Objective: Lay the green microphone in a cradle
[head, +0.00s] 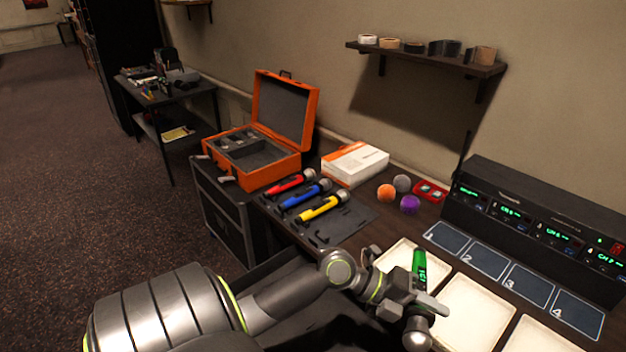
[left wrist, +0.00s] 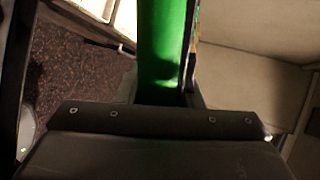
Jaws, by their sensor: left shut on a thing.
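The green microphone (head: 419,266) is in my left gripper (head: 418,300), over the cream trays at the lower right. It also fills the middle of the left wrist view (left wrist: 162,45), between the fingers. Its silver head hangs low, toward the front edge. The dark cradle mat (head: 352,222) lies on the desk to the left of the gripper. A red microphone (head: 288,184), a blue microphone (head: 304,195) and a yellow microphone (head: 320,209) lie side by side on it. The mat's front part holds an empty cradle (head: 318,238). My right gripper is out of view.
An open orange case (head: 255,178) and a white-orange box (head: 354,163) stand behind the mat. Orange (head: 386,192), grey and purple foam balls sit right of it. Numbered pads (head: 490,263) and a black receiver rack (head: 540,222) are at right. Cream trays (head: 470,312) line the front.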

